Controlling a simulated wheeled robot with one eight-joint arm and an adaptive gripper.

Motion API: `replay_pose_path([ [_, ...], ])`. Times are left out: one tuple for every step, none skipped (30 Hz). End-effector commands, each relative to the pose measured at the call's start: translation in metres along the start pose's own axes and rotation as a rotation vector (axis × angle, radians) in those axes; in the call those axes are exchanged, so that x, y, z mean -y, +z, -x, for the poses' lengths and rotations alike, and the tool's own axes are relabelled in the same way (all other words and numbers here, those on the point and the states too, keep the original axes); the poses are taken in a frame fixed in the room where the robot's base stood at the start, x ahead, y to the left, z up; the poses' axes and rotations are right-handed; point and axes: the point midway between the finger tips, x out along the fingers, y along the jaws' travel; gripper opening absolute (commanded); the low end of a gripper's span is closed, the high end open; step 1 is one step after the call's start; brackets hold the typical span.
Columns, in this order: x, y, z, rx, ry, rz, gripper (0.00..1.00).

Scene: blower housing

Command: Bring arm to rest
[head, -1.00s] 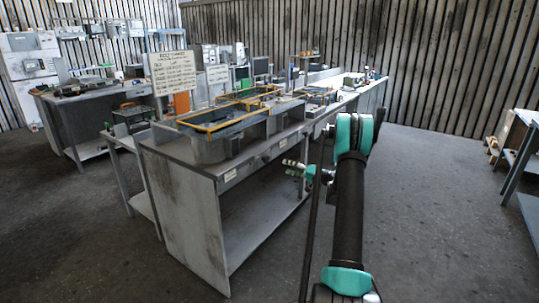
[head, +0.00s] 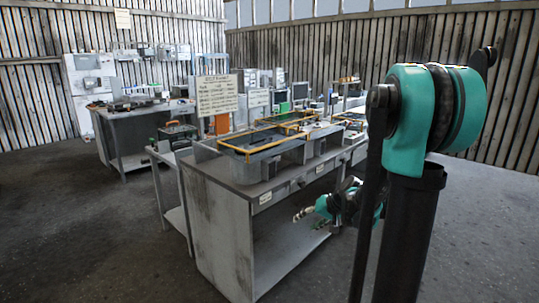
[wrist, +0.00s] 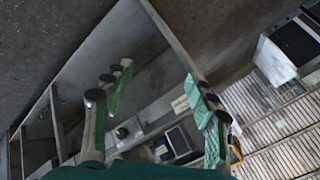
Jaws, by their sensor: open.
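My gripper (head: 303,215) shows in the head view beside the near bench's right side, below the level of its top, partly hidden by my own arm link. In the wrist view the two fingers (wrist: 155,100), with green pads, are spread apart with nothing between them. My arm (head: 408,190) stands large and close at the right of the head view, its teal elbow joint high in the picture. Its lower end is cut off by the frame.
The near grey bench (head: 215,215) carries yellow-edged trays (head: 262,142) and a written sign (head: 217,95). A second bench (head: 135,130) with equipment stands at the back left. Open floor (head: 90,235) lies left of the near bench, and more floor lies to the right.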

Motion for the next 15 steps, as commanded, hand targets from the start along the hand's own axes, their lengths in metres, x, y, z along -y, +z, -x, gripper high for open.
replay_pose_path([
  [0.002,0.020,0.008,0.014,0.036,0.014,0.57],
  [0.001,0.031,0.012,0.022,0.059,0.023,0.57],
  [-0.001,0.045,0.018,0.031,0.091,0.032,0.57],
  [-0.002,0.056,0.022,0.038,0.115,0.040,0.57],
  [-0.004,0.067,0.026,0.045,0.138,0.049,0.57],
  [-0.007,0.081,0.032,0.053,0.169,0.059,0.57],
  [-0.009,0.092,0.036,0.058,0.194,0.067,0.57],
  [-0.012,0.103,0.040,0.063,0.218,0.076,0.57],
  [-0.016,0.117,0.046,0.070,0.249,0.088,0.57],
  [-0.019,0.127,0.050,0.074,0.273,0.096,0.57],
  [-0.023,0.138,0.054,0.077,0.297,0.104,0.57],
  [-0.028,0.151,0.059,0.082,0.328,0.116,0.57],
  [-0.031,0.160,0.063,0.085,0.350,0.125,0.57],
  [-0.035,0.169,0.067,0.087,0.372,0.133,0.57],
  [-0.040,0.180,0.071,0.089,0.399,0.143,0.57],
])
